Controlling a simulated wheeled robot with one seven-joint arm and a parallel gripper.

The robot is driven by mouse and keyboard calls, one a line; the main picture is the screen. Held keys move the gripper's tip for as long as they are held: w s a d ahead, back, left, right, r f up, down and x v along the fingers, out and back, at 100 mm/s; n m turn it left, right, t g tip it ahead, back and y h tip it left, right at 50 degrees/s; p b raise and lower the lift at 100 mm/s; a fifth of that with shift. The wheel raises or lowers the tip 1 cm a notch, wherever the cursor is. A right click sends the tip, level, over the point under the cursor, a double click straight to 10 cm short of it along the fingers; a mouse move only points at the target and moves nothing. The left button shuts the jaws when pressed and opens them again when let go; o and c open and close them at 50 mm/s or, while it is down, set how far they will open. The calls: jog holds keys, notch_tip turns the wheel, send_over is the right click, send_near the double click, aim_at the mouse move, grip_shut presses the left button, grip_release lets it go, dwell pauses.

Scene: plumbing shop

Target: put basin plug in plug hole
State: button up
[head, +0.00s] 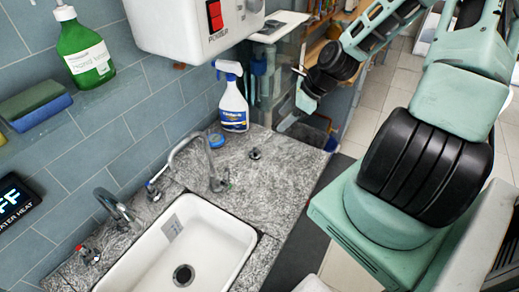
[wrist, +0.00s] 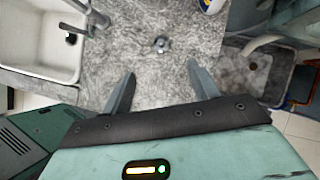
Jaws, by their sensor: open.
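The basin plug (head: 255,153), a small dark metallic piece, stands on the grey stone counter to the right of the basin. It also shows in the wrist view (wrist: 161,43), ahead of my fingertips and roughly between their lines. The white basin (head: 235,233) is set in the counter, with a dark round plug hole (head: 183,275) in its floor. In the wrist view the basin (wrist: 60,68) is at the upper left, with the hole (wrist: 71,38) partly near the tap. In the head view my gripper (head: 304,98) is beyond the counter's right end.
A curved tap (head: 214,165) rises between basin and plug. A white heater box (head: 190,25) hangs above. The counter around the plug is clear.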

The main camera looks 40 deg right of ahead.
send_over(255, 148)
jog(key=s+d, duration=0.2)
notch_tip(255, 148, down, 9)
jog(key=shift+s+f+p, duration=0.1)
jog(key=shift+s+p, duration=0.05)
jog(key=shift+p, duration=0.15)
jog(key=shift+p+x, duration=0.95)
jog(key=shift+x, duration=2.2)
jog(key=shift+s+d+f, duration=0.15)
jog(key=shift+d, duration=0.05)
jog(key=c, duration=1.1)
